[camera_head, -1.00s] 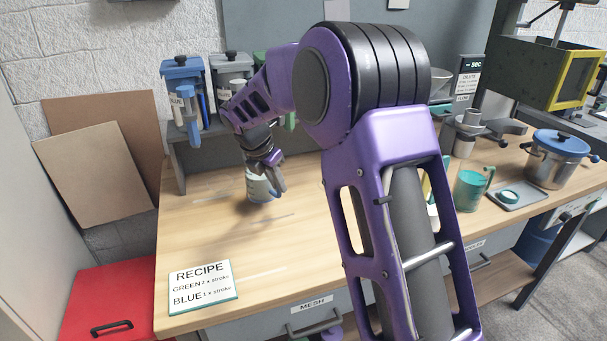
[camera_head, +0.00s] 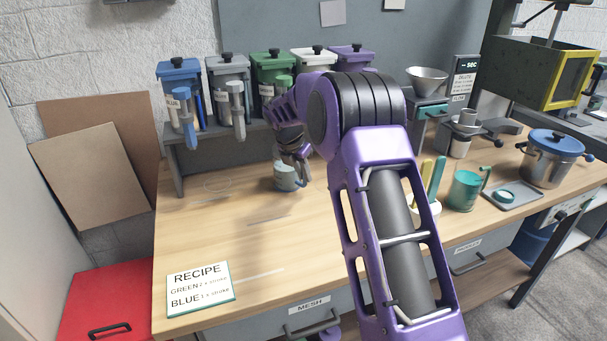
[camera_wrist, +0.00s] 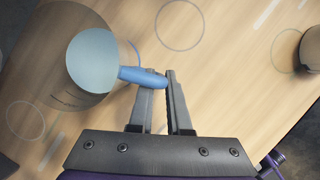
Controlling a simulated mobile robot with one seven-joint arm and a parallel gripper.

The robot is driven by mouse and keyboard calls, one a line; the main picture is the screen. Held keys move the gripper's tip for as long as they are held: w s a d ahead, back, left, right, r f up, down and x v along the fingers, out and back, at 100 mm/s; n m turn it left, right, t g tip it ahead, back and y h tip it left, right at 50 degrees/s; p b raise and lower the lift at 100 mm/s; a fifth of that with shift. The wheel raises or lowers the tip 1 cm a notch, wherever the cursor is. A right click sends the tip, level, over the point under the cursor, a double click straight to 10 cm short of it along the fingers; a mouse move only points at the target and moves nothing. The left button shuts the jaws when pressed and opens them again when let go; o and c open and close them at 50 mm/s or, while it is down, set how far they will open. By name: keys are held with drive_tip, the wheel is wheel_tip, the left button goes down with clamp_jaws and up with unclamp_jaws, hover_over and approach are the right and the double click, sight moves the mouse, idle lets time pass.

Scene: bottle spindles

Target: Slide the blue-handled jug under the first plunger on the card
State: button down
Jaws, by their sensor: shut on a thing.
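The jug (camera_head: 286,180) stands low over the wooden bench, in front of the dispenser shelf and roughly below the green plunger dispenser (camera_head: 271,66). In the wrist view its pale blue round top (camera_wrist: 90,60) and blue handle (camera_wrist: 141,76) show. My gripper (camera_wrist: 161,84) is shut on the handle; in the head view my gripper (camera_head: 296,153) is partly hidden by the jug and my arm. The recipe card (camera_head: 200,288) at the front left lists green, 2 strokes, first, then blue, 1 stroke. My arm hides part of the green dispenser's lower end.
The blue (camera_head: 180,72), grey (camera_head: 228,72), white (camera_head: 314,62) and purple (camera_head: 352,58) dispensers share the shelf. Faint rings mark the bench, one (camera_head: 217,184) left of the jug. A green mug (camera_head: 464,190) and steel pot (camera_head: 553,160) stand right.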

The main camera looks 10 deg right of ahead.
drive_tip(key=shift+r, duration=0.1)
drive_tip(key=c, duration=1.3)
unclamp_jaws()
drive_tip(key=shift+f, duration=0.2)
drive_tip(key=o, duration=0.4)
drive_tip(key=shift+o, duration=0.2)
drive_tip(key=shift+a+r, duration=0.15)
drive_tip(key=shift+r, duration=0.45)
drive_tip(key=v, duration=1.1)
drive_tip(key=shift+s+p, duration=0.15)
drive_tip(key=shift+p, duration=0.3)
